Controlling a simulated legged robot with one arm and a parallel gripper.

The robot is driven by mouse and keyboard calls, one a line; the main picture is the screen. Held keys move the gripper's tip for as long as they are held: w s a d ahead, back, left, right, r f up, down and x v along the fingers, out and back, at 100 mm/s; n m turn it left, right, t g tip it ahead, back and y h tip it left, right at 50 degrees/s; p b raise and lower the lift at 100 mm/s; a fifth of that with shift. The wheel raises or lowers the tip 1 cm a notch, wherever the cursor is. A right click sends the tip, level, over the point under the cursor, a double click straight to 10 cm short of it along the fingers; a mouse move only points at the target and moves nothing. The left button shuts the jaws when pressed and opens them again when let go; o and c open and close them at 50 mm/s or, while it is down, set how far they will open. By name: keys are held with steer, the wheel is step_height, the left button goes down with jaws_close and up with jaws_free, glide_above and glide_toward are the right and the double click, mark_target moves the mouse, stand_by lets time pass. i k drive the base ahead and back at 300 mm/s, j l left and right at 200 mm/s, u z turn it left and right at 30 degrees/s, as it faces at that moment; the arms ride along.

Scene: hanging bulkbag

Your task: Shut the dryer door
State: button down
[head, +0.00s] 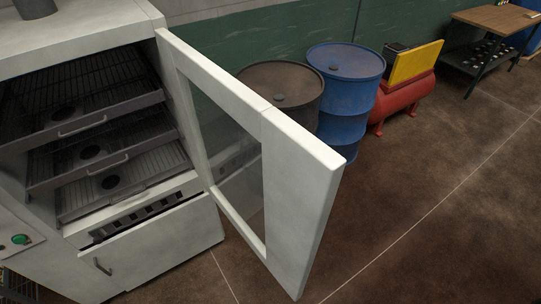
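The dryer (75,38) is a pale grey cabinet on the left in the head view. Its door (297,190) is a white frame with a glass pane (230,165). The door stands wide open, hinged at the dryer's right front edge and reaching out toward the front right. Inside the dryer, several dark wire racks (95,120) with handles show, with the racks stepped out toward the front. No gripper or arm is in view.
A dark drum (285,85) and a blue drum (345,85) stand behind the door. A red tank machine with a yellow panel (415,62) is right of them. A workbench (495,25) stands at the far right. The brown floor (440,210) right of the door is clear.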

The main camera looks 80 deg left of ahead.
mark_target(302, 175)
steer(key=i+j+u, duration=0.1)
steer(key=u, duration=0.35)
steer(key=i+u, duration=0.4)
steer(key=i+l+u, duration=0.1)
steer(key=u, duration=0.35)
steer(key=i+l+u, duration=0.1)
steer(key=u, duration=0.3)
steer(key=i+u, duration=0.2)
steer(key=u, duration=0.3)
steer(key=i+u, duration=0.15)
steer(key=u, duration=0.35)
steer(key=i+l+u, duration=0.15)
steer(key=u, duration=0.35)
steer(key=i+l+u, duration=0.1)
steer(key=u, duration=0.4)
steer(key=i+l+u, duration=0.15)
steer(key=u, duration=0.25)
steer(key=i+l+u, duration=0.1)
steer(key=l+u, duration=0.45)
steer(key=u, duration=0.25)
steer(key=k+j+u, duration=0.1)
steer(key=k, duration=0.45)
steer(key=k+j+u, duration=0.1)
steer(key=k, duration=0.4)
steer(key=j, duration=0.05)
